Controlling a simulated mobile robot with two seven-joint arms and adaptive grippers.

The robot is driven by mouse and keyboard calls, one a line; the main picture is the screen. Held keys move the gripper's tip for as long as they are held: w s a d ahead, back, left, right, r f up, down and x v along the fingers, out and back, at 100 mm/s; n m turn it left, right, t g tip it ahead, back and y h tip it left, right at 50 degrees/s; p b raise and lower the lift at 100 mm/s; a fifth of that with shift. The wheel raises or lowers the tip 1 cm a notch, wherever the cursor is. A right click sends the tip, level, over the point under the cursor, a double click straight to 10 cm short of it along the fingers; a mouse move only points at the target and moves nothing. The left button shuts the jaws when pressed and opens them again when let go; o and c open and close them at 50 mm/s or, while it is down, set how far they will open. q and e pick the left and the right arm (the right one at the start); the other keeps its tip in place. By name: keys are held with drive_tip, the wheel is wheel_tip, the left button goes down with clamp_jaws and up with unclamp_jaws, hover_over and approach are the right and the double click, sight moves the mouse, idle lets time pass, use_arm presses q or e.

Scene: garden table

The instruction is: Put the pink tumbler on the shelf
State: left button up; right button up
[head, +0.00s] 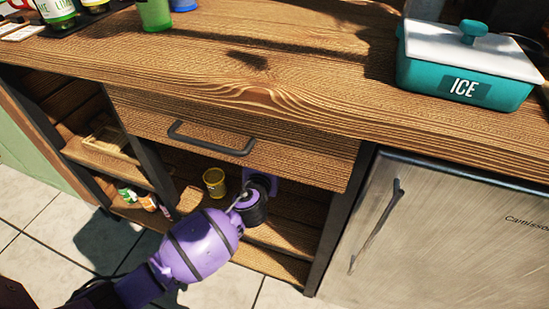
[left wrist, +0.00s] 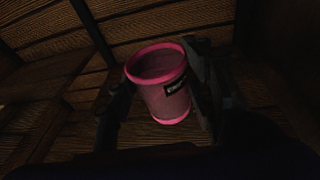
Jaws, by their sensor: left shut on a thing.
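The pink tumbler (left wrist: 163,98) shows in the left wrist view, upright or slightly tilted, with a dark label on its side. My left gripper (left wrist: 160,95) is shut on it, one dark finger on each side. In the head view my purple left arm reaches into the open shelf (head: 285,232) under the drawer. There the left gripper (head: 262,185) is partly hidden by my own wrist, and the tumbler is hidden. I cannot tell whether the tumbler touches the shelf board. My right gripper is not in view.
A yellow tumbler (head: 214,182) stands on the shelf just left of my gripper. The drawer (head: 230,140) with its dark handle hangs above. A green cup (head: 154,14) and a teal ice box (head: 468,75) stand on the counter. A steel fridge (head: 440,230) is at right.

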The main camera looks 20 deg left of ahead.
use_arm(q)
drive_tip(key=f, duration=0.1)
drive_tip(key=f+b, duration=0.1)
drive_tip(key=f, duration=0.1)
drive_tip(key=f+b, duration=0.1)
drive_tip(key=shift+s+f, duration=0.25)
drive_tip(key=shift+f+b, duration=0.35)
drive_tip(key=shift+b, duration=0.05)
wheel_tip(320, 180, down, 5)
drive_tip(key=b, duration=0.3)
drive_tip(key=shift+r, duration=0.25)
drive_tip(key=shift+f, duration=0.2)
drive_tip(key=o, duration=1.3)
drive_tip(key=shift+c, duration=0.2)
drive_tip(key=shift+o, duration=0.3)
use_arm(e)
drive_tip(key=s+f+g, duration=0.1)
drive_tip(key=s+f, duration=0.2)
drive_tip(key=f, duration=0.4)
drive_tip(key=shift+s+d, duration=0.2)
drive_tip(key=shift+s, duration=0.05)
